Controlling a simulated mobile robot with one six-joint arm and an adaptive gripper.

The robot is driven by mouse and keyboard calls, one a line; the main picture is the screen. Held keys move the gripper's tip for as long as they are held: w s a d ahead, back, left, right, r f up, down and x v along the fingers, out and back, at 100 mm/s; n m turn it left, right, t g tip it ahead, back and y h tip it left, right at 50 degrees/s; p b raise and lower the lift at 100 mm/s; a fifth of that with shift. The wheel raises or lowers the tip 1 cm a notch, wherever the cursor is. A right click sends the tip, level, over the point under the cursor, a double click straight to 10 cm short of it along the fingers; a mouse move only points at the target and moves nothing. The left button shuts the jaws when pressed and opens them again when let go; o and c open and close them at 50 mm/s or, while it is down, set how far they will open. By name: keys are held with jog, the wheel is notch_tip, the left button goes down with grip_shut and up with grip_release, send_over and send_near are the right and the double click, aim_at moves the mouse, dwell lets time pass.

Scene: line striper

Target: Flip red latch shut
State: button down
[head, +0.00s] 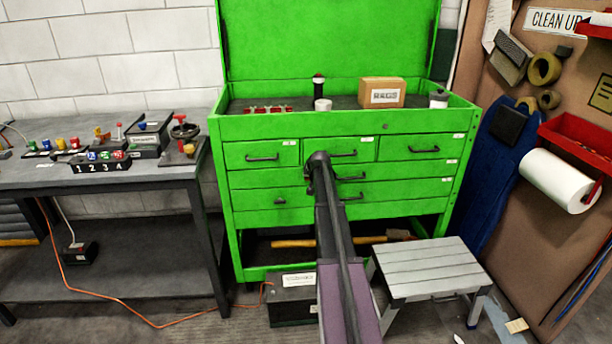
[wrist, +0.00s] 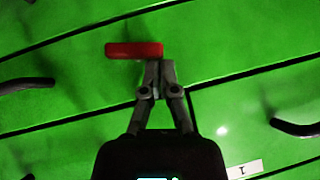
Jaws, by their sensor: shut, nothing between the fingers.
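The red latch (wrist: 130,49) shows in the wrist view as a short bar lying nearly level across the green drawer front. My gripper (wrist: 160,64) is shut and empty, with its fingertips just below the latch's right end. They overlap or nearly meet it in the picture; I cannot tell whether they touch. In the head view my arm reaches to the drawer fronts of the green tool chest (head: 290,127), where its end hides the latch and the fingertips.
Dark drawer handles show at left (wrist: 28,84) and right (wrist: 295,128) in the wrist view. A grey step stool (head: 432,268) stands right of my arm, and a black box (head: 292,300) sits on the floor below the chest. A workbench (head: 100,183) with switches is at left.

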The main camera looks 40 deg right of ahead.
jog(key=shift+s+d+r, duration=0.1)
jog(key=shift+d+r, duration=0.05)
jog(key=shift+d, duration=0.05)
jog(key=shift+r+p, duration=0.65)
jog(key=shift+p, duration=0.15)
jog(key=shift+r, duration=0.15)
jog(key=w+d+r+p+v, duration=0.1)
jog(key=p+v, duration=0.9)
jog(key=v, duration=0.2)
jog(key=shift+s+d+r+p, duration=0.15)
jog(key=shift+r+p, duration=0.2)
jog(key=shift+r, duration=0.2)
dwell(0.6)
